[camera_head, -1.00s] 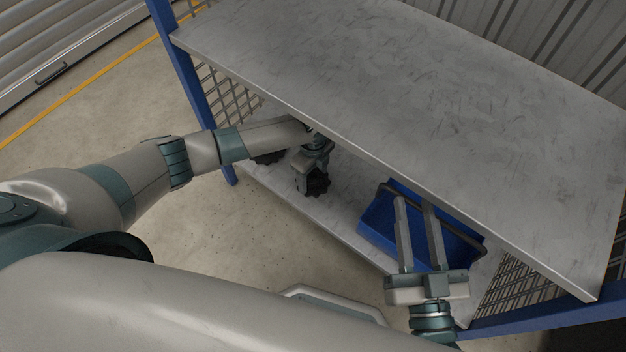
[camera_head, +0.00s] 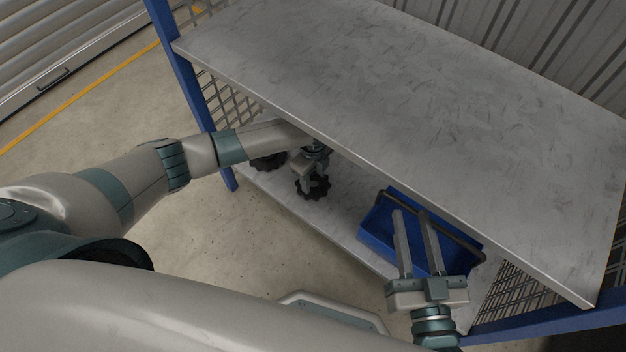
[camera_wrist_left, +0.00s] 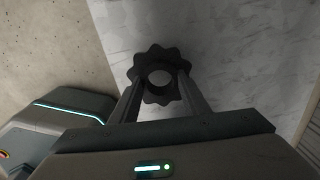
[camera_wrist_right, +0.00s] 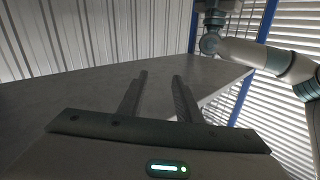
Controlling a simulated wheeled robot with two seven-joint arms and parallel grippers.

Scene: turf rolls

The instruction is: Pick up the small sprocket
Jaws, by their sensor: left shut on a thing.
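The small sprocket (camera_head: 316,192) is a dark toothed wheel with a round hole. It is at the lower shelf, below the front edge of the upper one. My left gripper (camera_head: 309,183) reaches in under that edge and is shut on it. In the left wrist view the sprocket (camera_wrist_left: 158,56) sits between the two fingers, with the pale shelf behind it. I cannot tell whether it touches the shelf. My right gripper (camera_head: 411,213) is open and empty, its fingers over the blue bin. The right wrist view shows the same fingers (camera_wrist_right: 159,75) apart.
Another dark toothed wheel (camera_head: 268,162) lies left of the small sprocket, partly hidden by my left arm. A blue bin (camera_head: 376,228) with a dark handle stands on the lower shelf. The grey upper shelf (camera_head: 400,110) overhangs both. Blue posts (camera_head: 180,85) and mesh close the ends.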

